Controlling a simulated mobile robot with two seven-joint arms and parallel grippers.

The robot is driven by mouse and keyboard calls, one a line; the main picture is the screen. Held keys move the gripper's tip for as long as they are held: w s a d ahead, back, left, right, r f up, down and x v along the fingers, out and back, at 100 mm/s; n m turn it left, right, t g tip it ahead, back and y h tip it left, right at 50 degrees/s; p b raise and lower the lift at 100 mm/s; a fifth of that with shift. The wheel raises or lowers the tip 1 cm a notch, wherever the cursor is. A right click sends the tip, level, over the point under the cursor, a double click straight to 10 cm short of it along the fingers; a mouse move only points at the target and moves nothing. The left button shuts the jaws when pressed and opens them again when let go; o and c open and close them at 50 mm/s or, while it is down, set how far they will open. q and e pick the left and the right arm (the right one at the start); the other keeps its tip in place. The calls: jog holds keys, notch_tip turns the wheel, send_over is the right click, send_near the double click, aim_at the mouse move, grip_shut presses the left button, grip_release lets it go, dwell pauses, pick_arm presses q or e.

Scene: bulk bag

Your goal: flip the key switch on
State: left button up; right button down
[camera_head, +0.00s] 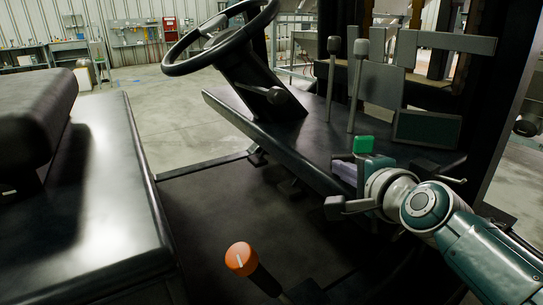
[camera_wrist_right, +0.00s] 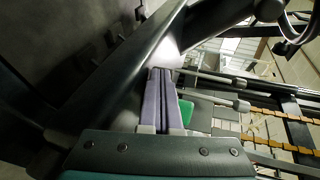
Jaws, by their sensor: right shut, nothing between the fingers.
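My right gripper (camera_head: 344,172) reaches in from the lower right to the front edge of the dark dash panel (camera_head: 287,124). Its pale purple fingers are together and empty. In the right wrist view the shut fingers (camera_wrist_right: 160,78) point at the dark panel edge, close to a bright patch; I cannot tell whether they touch it. A green block (camera_head: 362,144) shows just above the gripper, and beside the fingers in the wrist view (camera_wrist_right: 186,111). I cannot make out the key switch clearly in either view; the gripper may hide it. My left gripper is out of view.
Grey levers (camera_head: 357,85) rise behind the gripper. An orange-topped lever (camera_head: 240,258) stands at the front. A black seat (camera_head: 100,200) fills the left. The dark floor between is open.

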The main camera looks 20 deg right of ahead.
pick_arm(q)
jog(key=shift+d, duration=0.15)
pick_arm(e)
jog(key=shift+w+a, duration=0.1)
jog(key=shift+w, duration=0.55)
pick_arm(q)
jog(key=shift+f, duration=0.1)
pick_arm(e)
jog(key=shift+w, duration=0.4)
jog(key=shift+a, duration=0.1)
